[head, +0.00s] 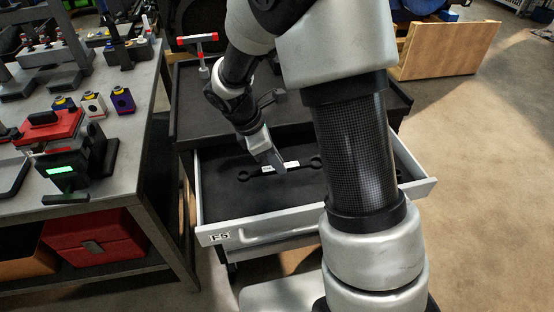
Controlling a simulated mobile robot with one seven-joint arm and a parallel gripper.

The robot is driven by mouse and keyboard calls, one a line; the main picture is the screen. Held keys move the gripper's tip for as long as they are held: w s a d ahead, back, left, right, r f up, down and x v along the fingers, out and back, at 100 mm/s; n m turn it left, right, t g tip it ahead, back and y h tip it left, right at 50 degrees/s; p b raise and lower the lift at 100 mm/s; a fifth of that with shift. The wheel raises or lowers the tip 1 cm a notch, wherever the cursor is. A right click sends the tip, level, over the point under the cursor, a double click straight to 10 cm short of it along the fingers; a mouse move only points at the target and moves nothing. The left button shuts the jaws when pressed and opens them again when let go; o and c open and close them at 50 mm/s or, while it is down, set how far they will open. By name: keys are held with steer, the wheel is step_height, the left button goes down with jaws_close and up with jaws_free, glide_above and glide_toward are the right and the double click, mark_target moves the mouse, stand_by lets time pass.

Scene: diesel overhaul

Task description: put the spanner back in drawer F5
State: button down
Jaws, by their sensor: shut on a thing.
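Drawer F5 (262,228) is pulled open from the cabinet, with its label on the front panel and a dark lining inside. My gripper (274,166) reaches down into the drawer space from above, near the middle. It is shut on the spanner (293,165), a dark bar with rounded ends and a pale marking, which runs left to right across the lining. The fingers cover the spanner's middle. I cannot tell whether the spanner touches the drawer floor or hangs just above it.
A workbench (140,150) with several parts and a device with a green display (62,170) stands at left. The cabinet's dark top (190,100) lies behind the drawer. A wooden crate (445,50) stands back right; the right floor is clear.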

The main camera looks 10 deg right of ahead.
steer(key=shift+f, duration=0.95)
steer(key=shift+f, duration=0.15)
steer(key=shift+f+b, duration=0.9)
steer(key=shift+f, duration=0.2)
steer(key=c, duration=1.6)
jaws_free()
steer(key=shift+r, duration=0.1)
steer(key=p+v, duration=0.2)
steer(key=v, duration=1.5)
steer(key=shift+a+r+p, duration=0.15)
steer(key=shift+r+p, duration=0.05)
steer(key=shift+p, duration=0.1)
